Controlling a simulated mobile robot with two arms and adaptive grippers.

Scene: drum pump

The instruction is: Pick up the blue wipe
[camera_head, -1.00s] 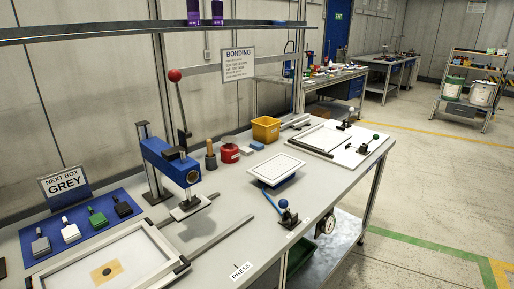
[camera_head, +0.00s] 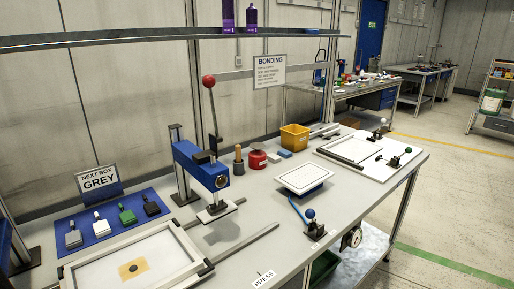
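A small flat blue piece (camera_head: 285,153), which looks like the blue wipe, lies on the grey workbench (camera_head: 240,226) towards the back. It is just in front of the yellow bin (camera_head: 294,137) and beside a small pale block (camera_head: 273,158). It is small in the picture, so I cannot make out its folds or texture. Neither of my grippers shows in the head view.
A blue lever press (camera_head: 202,170) with a red knob stands left of the wipe. A red round container (camera_head: 257,159) is nearer it. An overhead shelf (camera_head: 150,36) crosses above the bench.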

